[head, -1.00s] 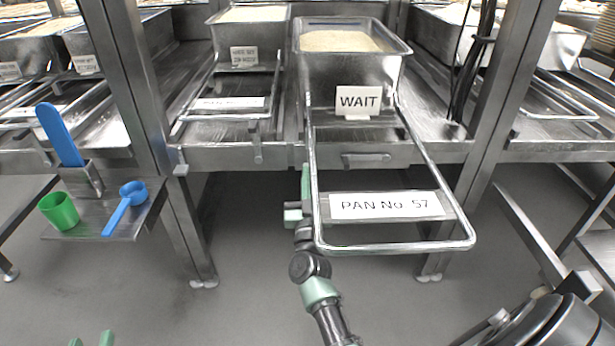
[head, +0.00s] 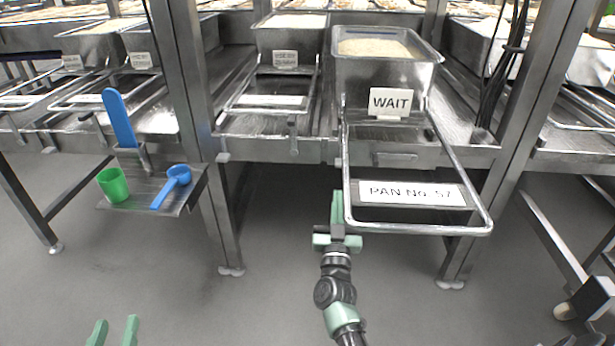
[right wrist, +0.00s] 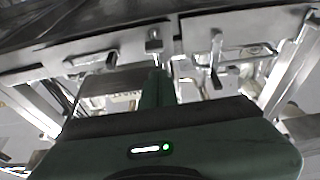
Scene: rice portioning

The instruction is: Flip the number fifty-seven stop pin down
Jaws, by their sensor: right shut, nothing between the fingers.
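The number fifty-seven pan frame (head: 481,205) juts out from the rack, with the label "PAN No 57" (head: 412,193) across it. My right gripper (head: 337,205) is shut and empty, pointing up at the frame's left side. Its fingers (right wrist: 157,88) show below the rail and small brackets in the right wrist view. My left gripper (head: 115,330) is open and empty at bottom left.
A small side shelf (head: 150,195) at left holds a green cup (head: 113,185), a blue scoop (head: 172,186) and an upright blue paddle (head: 119,117). A neighbouring pan station (head: 275,100) stands left of fifty-seven. Metal posts (head: 190,130) flank the area. The floor in front is clear.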

